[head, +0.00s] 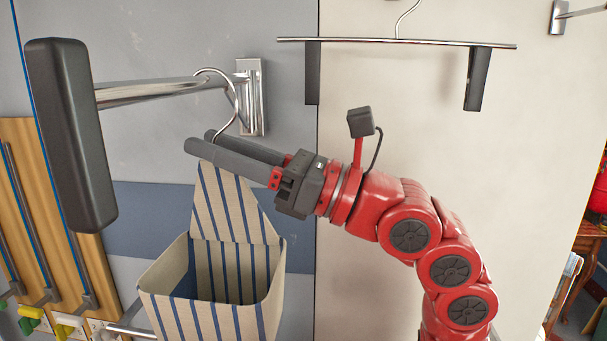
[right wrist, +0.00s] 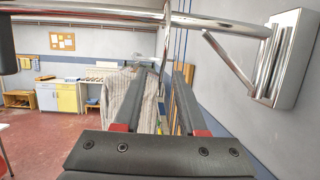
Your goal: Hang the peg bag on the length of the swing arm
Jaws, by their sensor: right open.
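The peg bag (head: 213,210), cream with blue stripes and an open pocket, hangs upright below the chrome swing arm (head: 150,91). Its wire hook (head: 236,95) curves over the arm near the wall end; I cannot tell whether it bears on the bar. My right gripper (head: 197,141) is open, its two long grey fingers at the top of the bag, around the hook's neck. My left gripper is in neither view.
The swing arm's wall bracket (head: 252,97) is fixed on the grey wall. A large black pad (head: 72,135) caps the arm's free end. A hanger bar with black clips (head: 400,42) hangs above my right arm. Wooden boards with rails (head: 45,200) stand at left.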

